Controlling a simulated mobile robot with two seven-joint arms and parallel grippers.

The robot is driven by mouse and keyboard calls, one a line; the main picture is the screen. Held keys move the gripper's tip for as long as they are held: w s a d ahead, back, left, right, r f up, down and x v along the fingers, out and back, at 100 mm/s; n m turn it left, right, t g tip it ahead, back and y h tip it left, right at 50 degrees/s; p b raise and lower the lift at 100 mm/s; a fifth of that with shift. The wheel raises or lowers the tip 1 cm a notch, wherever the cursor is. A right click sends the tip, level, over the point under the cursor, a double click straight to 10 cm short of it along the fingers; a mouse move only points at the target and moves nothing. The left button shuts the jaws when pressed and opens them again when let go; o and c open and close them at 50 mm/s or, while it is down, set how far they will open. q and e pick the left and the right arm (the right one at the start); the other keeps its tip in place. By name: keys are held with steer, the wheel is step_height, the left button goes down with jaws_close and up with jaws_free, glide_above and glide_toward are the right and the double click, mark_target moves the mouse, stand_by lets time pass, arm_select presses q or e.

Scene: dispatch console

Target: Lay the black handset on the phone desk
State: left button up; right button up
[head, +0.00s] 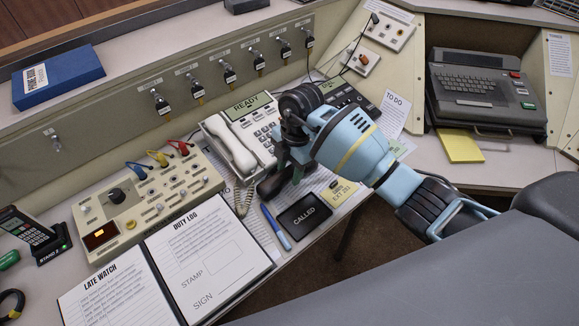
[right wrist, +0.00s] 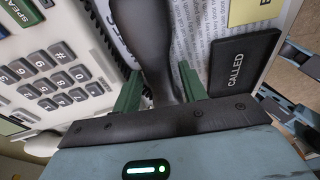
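The black handset (head: 268,188) is in the head view at the front of the white desk phone, low over the papers. In the right wrist view the handset (right wrist: 150,40) runs up from between two green fingers. My right gripper (head: 288,160) has its fingers (right wrist: 163,92) close on both sides of the handset's narrow part and looks shut on it. Whether the handset touches the desk is hard to tell. The phone desk (head: 330,222) is the pale console top below it. My left gripper is not in view.
The white phone (head: 243,140) with its own white handset stands left of my gripper. A black CALLED pad (head: 304,216), a blue pen (head: 275,227) and a yellow note (head: 338,191) lie close by. The open duty log (head: 207,255) and switch box (head: 150,205) fill the left.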

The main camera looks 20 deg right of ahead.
steer(key=shift+o, duration=0.4)
step_height(320, 180, up, 12)
steer(key=d+p, duration=0.1)
steer(key=shift+w+d, duration=0.3)
steer(key=shift+d, duration=0.05)
